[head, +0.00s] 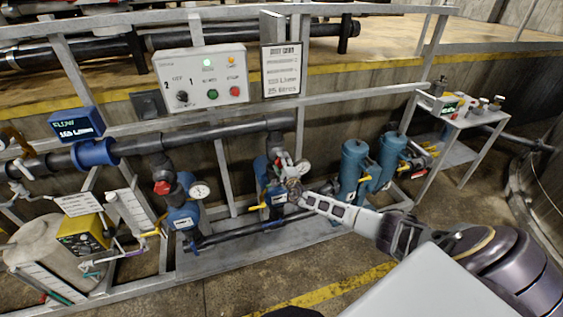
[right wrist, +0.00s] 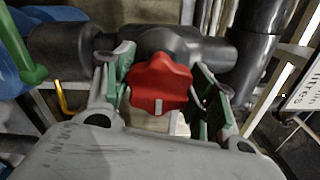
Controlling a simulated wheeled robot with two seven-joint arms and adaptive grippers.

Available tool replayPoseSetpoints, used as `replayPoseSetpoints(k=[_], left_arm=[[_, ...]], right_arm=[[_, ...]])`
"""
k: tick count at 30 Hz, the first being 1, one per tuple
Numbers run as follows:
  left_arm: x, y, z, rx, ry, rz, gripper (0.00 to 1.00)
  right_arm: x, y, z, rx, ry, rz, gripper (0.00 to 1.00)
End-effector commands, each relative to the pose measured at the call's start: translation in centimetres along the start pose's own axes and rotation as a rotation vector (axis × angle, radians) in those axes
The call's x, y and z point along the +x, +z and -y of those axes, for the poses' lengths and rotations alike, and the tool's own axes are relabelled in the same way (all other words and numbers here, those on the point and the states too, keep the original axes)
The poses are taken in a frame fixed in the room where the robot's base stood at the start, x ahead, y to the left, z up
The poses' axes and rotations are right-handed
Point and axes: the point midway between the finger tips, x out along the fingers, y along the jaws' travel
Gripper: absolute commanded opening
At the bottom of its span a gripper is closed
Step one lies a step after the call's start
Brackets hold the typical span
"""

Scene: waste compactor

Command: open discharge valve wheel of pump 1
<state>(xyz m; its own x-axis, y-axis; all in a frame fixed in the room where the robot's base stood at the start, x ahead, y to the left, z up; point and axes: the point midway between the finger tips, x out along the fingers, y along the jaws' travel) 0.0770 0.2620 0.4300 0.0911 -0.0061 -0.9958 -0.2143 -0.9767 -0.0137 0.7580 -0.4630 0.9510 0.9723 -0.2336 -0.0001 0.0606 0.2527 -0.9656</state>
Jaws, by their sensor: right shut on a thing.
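My right gripper (head: 287,172) reaches in from the right in the head view to the valve on the middle pump (head: 275,196). In the right wrist view, a red lobed valve wheel (right wrist: 160,86) with a white mark at its lower side sits between the green-padded fingers of the gripper (right wrist: 164,68). The gripper is shut on this wheel. The wheel sits on a dark grey pipe fitting (right wrist: 180,45). In the head view the gripper largely hides this wheel. My left gripper is not in view.
Another red valve wheel (head: 162,187) and a gauge (head: 200,190) belong to the pump to the left. Blue filter housings (head: 353,165) stand just right of my gripper. A control box (head: 202,77) is above. A green lever (right wrist: 22,52) is at left in the wrist view.

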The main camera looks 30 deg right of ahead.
Motion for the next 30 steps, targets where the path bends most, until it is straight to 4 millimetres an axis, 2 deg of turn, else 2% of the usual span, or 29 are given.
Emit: replayPoseSetpoints(k=[14,15,19,30], left_arm=[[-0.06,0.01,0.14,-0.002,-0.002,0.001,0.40],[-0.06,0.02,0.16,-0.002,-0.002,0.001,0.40],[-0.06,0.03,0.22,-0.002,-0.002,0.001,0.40],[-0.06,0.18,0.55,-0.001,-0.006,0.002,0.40]], right_arm=[[-0.11,-0.11,-0.30,-0.021,0.004,0.000,0.32],[-0.11,-0.10,-0.30,-0.020,0.004,0.000,0.61],[-0.08,-0.08,-0.23,-0.019,0.003,0.000,0.78],[-0.03,-0.02,-0.07,-0.017,0.000,0.000,0.78]])
